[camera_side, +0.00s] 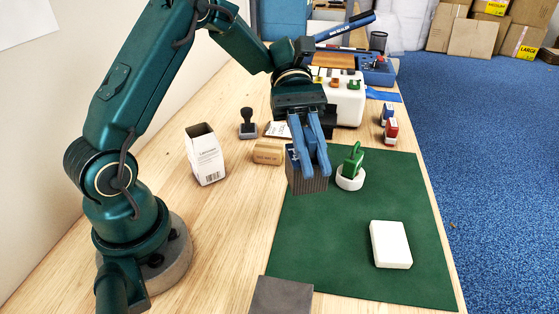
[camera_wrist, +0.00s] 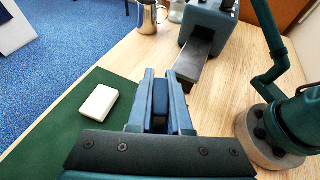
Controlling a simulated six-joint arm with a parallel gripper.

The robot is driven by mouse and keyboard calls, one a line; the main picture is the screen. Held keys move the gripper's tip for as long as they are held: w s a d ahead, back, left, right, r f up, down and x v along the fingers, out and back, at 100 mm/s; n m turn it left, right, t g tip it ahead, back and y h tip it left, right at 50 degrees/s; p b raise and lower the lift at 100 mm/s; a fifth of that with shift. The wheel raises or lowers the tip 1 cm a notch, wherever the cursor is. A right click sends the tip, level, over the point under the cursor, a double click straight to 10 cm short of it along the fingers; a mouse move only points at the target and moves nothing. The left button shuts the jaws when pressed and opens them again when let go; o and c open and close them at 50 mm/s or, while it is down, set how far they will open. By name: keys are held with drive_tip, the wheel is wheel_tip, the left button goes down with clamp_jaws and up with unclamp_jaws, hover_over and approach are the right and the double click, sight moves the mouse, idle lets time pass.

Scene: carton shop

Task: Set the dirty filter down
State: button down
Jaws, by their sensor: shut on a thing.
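My gripper (camera_side: 313,165) is shut on a grey, ribbed block, which I take to be the dirty filter (camera_side: 306,183). The filter hangs below the blue fingers over the upper left part of the green mat (camera_side: 330,262). I cannot tell whether its lower edge touches the mat. In the wrist view my gripper (camera_wrist: 163,78) points toward the far end of the table, with a dark blue piece between the fingers; I cannot tell whether that is the filter. A white block (camera_side: 391,244) lies flat on the mat, right of the gripper; it also shows in the wrist view (camera_wrist: 98,102).
A green-handled item in a white round holder (camera_side: 350,182) stands close right of the filter. A wooden block (camera_side: 267,152), white carton (camera_side: 206,158) and black stamp (camera_side: 248,125) stand left. A white machine (camera_side: 345,100) is behind. The mat's front middle is clear.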

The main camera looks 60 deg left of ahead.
drive_tip(key=shift+s+d+f, duration=0.35)
drive_tip(key=shift+d+f, duration=1.35)
drive_tip(key=shift+s+d+f, duration=0.4)
drive_tip(key=shift+d+f, duration=1.35)
drive_tip(key=shift+s+d+f, duration=0.35)
drive_tip(key=shift+d+f, duration=1.35)
drive_tip(key=shift+f, duration=0.1)
drive_tip(key=c, duration=0.8)
unclamp_jaws()
drive_tip(key=shift+c, duration=0.2)
